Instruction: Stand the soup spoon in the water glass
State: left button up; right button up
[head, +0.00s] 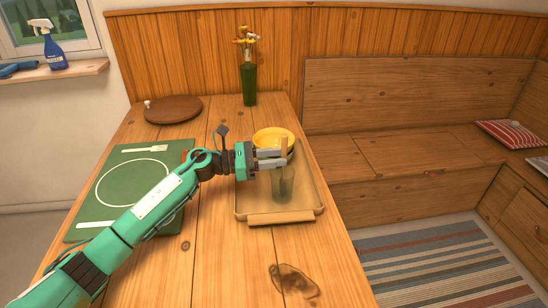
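My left gripper (283,158) reaches in from the left over the wooden tray (247,213). Its fingertips are closed around the upright brown handle of what looks like the soup spoon (284,144), whose top sticks up above the fingers. The water glass (283,188) is see-through and greenish. It stands upright on the tray, directly below the fingertips. The spoon's lower part is hard to make out, so I cannot tell how far it is inside the glass. My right gripper is not in view.
A yellow bowl (273,135) sits just behind the fingers. A round brown board (173,109) and a green vase of flowers (249,85) stand at the back. The table's front right is clear.

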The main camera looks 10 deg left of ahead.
pick_arm(q)
jog(key=shift+o, duration=0.2)
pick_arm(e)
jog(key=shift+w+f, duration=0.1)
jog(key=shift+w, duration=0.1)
pick_arm(q)
jog(key=shift+a, duration=0.1)
